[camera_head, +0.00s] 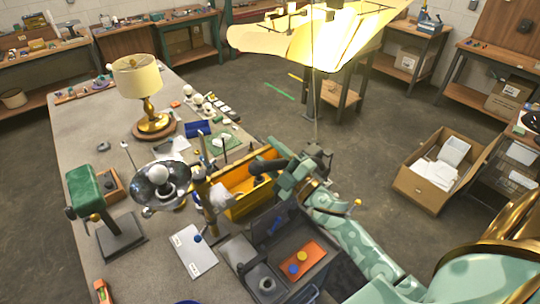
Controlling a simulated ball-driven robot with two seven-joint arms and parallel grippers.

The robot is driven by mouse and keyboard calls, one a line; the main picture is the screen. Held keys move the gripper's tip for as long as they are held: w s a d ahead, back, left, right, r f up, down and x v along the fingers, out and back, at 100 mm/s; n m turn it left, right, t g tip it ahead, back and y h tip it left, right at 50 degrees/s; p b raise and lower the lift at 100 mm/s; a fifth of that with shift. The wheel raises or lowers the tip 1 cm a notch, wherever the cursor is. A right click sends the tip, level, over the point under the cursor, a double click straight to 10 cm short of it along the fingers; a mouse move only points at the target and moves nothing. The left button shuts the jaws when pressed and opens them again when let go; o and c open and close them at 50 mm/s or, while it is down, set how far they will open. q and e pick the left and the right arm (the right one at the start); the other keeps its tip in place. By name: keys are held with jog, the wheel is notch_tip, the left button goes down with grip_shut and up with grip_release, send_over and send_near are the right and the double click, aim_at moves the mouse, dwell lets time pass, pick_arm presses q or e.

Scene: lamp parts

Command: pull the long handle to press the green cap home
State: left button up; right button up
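A green, cushion-like block (84,187) stands at the left of the workbench, on a dark upright with a flat grey base (122,238); I cannot tell whether it is the green cap. A brass knob sits low beside it. A thin rod with a small ball end (124,146) stands behind the silver reflector with a bulb (163,183); I cannot tell whether it is the long handle. My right gripper (262,168) is over the yellow bin, well right of the green block. Its fingers are small and overlap clutter, so their opening is unclear. My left gripper is not in view.
A brass lamp (150,122) with a cream shade stands at the back of the bench. The yellow bin (238,211), a white sheet (194,252) and an orange tray (299,262) lie near my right arm.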

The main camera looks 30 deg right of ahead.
jog(key=shift+s+f, duration=0.2)
jog(key=b+v, duration=0.4)
jog(key=v, duration=1.2)
jog(key=shift+b, duration=0.4)
jog(key=shift+w+d, duration=0.1)
